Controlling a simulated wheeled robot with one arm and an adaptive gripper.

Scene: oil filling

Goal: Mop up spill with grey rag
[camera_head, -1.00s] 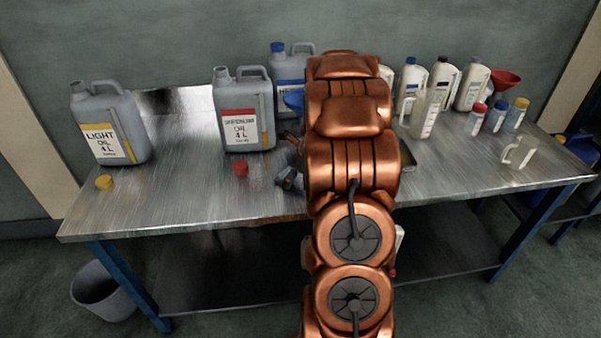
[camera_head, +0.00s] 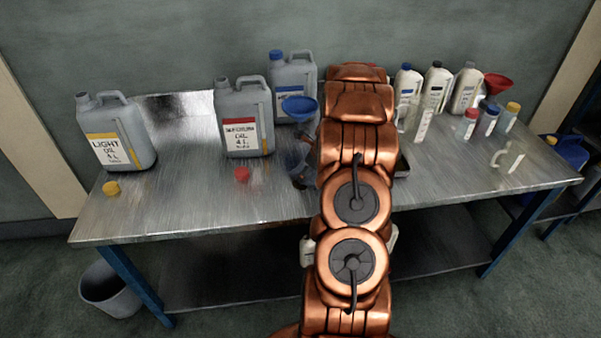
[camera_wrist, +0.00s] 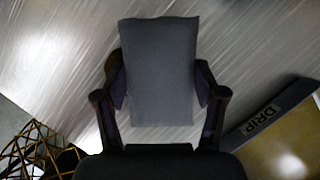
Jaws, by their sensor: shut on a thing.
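In the wrist view, my gripper (camera_wrist: 160,100) is shut on the grey rag (camera_wrist: 160,60), a flat, folded-looking rectangle between the two fingers. The bare metal table top (camera_wrist: 255,60) lies beyond it. Whether the rag touches the table, I cannot tell. In the head view my copper arm hides the rag and most of the gripper. I cannot make out a distinct spill on the visible table top. A tray marked DRIP (camera_wrist: 262,120), with a yellowish-brown inside, lies right of the gripper in the wrist view.
The metal table (camera_head: 200,205) carries grey oil cans (camera_head: 117,135) at left and a blue funnel (camera_head: 299,106) beside my arm. White bottles (camera_head: 436,86), a red funnel (camera_head: 497,84) and a clear jug (camera_head: 507,158) stand at right. Yellow (camera_head: 111,188) and red (camera_head: 242,174) caps lie near the front.

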